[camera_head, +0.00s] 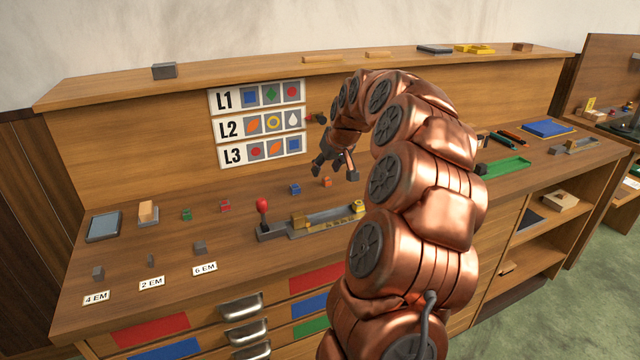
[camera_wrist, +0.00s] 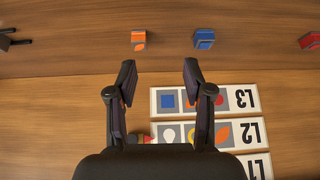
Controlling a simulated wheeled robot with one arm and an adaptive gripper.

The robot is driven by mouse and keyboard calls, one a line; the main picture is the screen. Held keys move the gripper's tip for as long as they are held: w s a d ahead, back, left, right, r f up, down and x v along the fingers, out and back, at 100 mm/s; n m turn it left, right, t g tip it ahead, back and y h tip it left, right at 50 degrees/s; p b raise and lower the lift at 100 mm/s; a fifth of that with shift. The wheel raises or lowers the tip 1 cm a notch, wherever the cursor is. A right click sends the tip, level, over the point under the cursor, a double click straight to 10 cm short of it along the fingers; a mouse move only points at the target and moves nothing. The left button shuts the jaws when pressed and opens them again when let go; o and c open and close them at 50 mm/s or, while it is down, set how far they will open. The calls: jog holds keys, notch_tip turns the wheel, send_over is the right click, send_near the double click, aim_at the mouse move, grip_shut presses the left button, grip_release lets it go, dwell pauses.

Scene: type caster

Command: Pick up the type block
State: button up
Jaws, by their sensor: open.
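Small type blocks stand in a loose row on the wooden bench: green (camera_head: 186,214), red (camera_head: 224,206), blue (camera_head: 294,188) and orange (camera_head: 326,182). Which one is meant, I cannot tell. My gripper (camera_head: 337,172) is open and empty, close to the orange block in the head view. In the wrist view, the orange block (camera_wrist: 138,40) and the blue block (camera_wrist: 204,38) lie beyond my open fingertips (camera_wrist: 159,68), apart from them. The red block (camera_wrist: 310,40) shows at the right edge.
A sign board with rows L1, L2 and L3 (camera_head: 258,124) is on the back panel. A caster tool with a red knob (camera_head: 263,206) stands in front of the blocks. Grey blocks (camera_head: 200,247) sit behind the EM labels. A green tray (camera_head: 503,167) lies right of my arm.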

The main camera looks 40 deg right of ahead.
aim_at(327, 179)
jog(key=d, duration=0.2)
jog(key=shift+w+d+f, duration=0.15)
jog(key=shift+d+f, duration=0.2)
jog(key=shift+d, duration=0.05)
jog(key=shift+w+d+f, duration=0.15)
jog(key=shift+f, duration=0.1)
jog(key=shift+p+x, duration=0.95)
jog(key=shift+x, duration=2.5)
jog(key=shift+d, duration=0.15)
grip_shut()
